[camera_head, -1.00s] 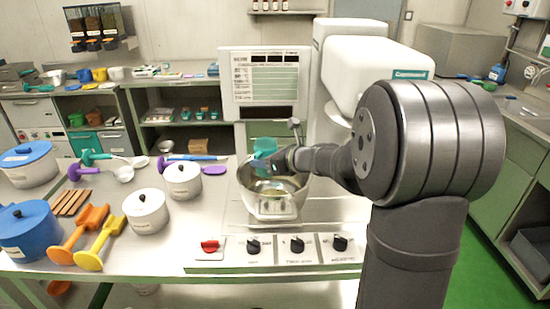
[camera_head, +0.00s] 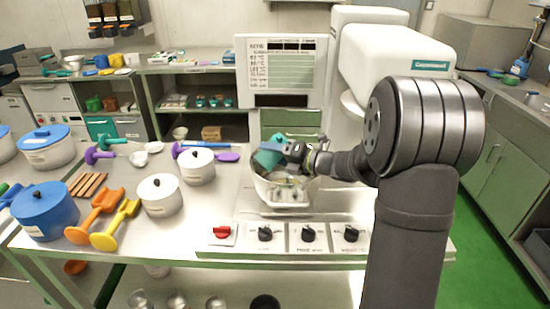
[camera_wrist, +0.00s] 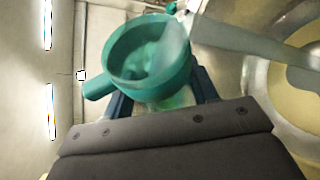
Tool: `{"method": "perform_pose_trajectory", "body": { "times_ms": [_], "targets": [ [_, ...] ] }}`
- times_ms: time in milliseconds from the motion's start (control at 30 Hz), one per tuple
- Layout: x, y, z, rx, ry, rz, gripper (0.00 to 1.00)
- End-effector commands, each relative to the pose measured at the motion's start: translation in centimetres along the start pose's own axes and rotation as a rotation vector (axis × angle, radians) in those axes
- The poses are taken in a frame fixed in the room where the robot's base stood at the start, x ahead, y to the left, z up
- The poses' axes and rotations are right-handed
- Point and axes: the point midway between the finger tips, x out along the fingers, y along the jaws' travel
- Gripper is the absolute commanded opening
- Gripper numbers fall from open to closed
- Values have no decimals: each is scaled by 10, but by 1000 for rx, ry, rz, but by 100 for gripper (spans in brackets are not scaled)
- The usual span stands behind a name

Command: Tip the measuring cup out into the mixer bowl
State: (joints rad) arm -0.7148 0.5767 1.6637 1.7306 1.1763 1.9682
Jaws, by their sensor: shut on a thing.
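The teal measuring cup (camera_head: 267,157) is in my gripper (camera_head: 294,150), over the left part of the mixer bowl's opening. In the wrist view the cup (camera_wrist: 150,60) shows its round mouth and a short handle to the left, between my gripper's dark blue fingers (camera_wrist: 163,104). Something pale teal shows inside the cup, blurred. The steel mixer bowl (camera_head: 283,197) stands under the white mixer. In the wrist view the bowl (camera_wrist: 225,65) is at the right, with yellowish contents and a grey mixer part across it. I cannot tell whether anything is pouring.
A control panel with a red switch (camera_head: 222,232) and black knobs lies in front of the bowl. White lidded pots (camera_head: 160,196), a blue pot (camera_head: 45,211), and orange and yellow scoops (camera_head: 115,226) stand left. The mixer head (camera_head: 400,62) overhangs behind my arm.

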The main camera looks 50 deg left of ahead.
Motion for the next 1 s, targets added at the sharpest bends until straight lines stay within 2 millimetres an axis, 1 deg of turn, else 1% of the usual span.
{"method": "perform_pose_trajectory", "body": {
  "times_ms": [167, 700, 833, 1000],
  "targets": [
    [-2, 13, 7, 234, -19, 99, 25],
    [-16, 33, 47, 896, -76, 375, 25],
    [-19, 37, 53, 1004, -85, 420, 25],
    [-20, 39, 58, 1078, -91, 450, 25]
  ]
}}
